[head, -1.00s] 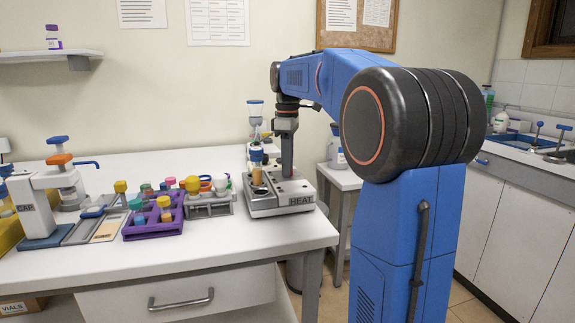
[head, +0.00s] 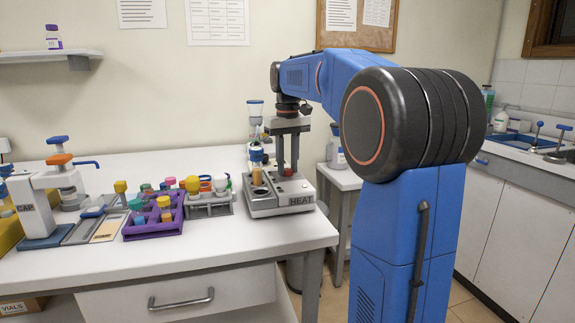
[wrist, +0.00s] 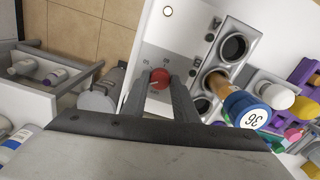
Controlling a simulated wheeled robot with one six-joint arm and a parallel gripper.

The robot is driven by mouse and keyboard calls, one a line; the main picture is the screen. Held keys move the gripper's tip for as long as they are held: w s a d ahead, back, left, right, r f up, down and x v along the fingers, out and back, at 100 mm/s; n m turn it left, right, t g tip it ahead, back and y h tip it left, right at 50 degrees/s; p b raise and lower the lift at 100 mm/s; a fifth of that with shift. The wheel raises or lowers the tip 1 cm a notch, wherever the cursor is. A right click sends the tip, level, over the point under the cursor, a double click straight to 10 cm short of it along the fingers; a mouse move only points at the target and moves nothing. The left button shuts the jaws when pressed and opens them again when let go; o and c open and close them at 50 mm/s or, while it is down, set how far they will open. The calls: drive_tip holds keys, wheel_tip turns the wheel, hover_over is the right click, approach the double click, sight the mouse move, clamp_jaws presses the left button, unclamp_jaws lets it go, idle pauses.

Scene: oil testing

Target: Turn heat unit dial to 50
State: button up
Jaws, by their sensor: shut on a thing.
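The heat unit (head: 262,206) is a light grey box labelled HEAT at the right end of the white table. My gripper (head: 288,163) points straight down over the unit. In the wrist view my gripper (wrist: 160,82) has one finger on each side of the dial and is shut on it. Which number the dial points to cannot be told.
A purple rack (head: 152,230) and a grey rack (head: 209,209) with colourful caps stand left of the unit. The table's front is clear.

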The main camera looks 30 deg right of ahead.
sight(288, 170)
drive_tip(key=m, duration=1.2)
drive_tip(key=shift+m, duration=0.4)
idle(0.3)
drive_tip(key=o, duration=1.1)
drive_tip(key=shift+c, duration=0.2)
wheel_tip(288, 170, up, 18)
drive_tip(key=shift+f, duration=0.25)
